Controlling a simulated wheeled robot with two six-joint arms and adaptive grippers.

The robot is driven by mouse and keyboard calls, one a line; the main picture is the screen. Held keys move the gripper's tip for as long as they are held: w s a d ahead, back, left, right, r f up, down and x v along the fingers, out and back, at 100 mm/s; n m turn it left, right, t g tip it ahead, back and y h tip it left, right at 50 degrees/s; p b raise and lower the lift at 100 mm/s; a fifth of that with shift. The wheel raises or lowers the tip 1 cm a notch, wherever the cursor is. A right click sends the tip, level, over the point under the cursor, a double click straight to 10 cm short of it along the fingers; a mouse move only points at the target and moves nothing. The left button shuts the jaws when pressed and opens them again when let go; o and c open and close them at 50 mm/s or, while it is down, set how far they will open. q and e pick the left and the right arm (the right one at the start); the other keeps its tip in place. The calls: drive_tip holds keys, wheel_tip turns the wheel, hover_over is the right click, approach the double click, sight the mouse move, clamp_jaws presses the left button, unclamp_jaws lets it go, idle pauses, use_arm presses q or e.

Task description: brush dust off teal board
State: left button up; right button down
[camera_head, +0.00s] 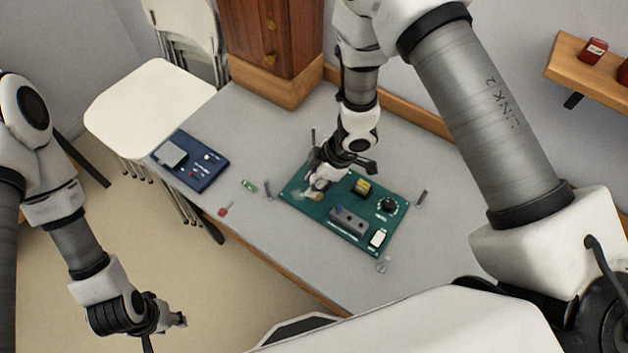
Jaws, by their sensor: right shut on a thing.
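The teal board (325,220) lies on the grey table, with a yellow component, a black knob, a grey block and a white part on it. My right gripper (318,180) is over the board's left part, pointing down. It is shut on a small brush (314,196), whose pale tip is at or just above the board; contact cannot be told. The gripper hides most of the brush. A faint pale patch, perhaps dust, shows beside the tip. My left gripper (172,321) hangs over the floor at lower left, away from the table; its finger opening is unclear.
Several small metal posts stand around the board. A dark blue board (190,161) lies at the table's left end. A small green part (249,186) and a red-tipped item (225,210) lie between. A wooden cabinet (272,50) stands behind; white chairs (150,105) stand left.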

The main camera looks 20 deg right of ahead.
sight(314, 178)
drive_tip(key=r+p, duration=0.2)
drive_tip(key=r, duration=0.1)
drive_tip(key=shift+s+d, duration=0.15)
drive_tip(key=shift+d, duration=0.05)
drive_tip(key=shift+a+r+p, duration=0.1)
drive_tip(key=shift+r+p, duration=0.45)
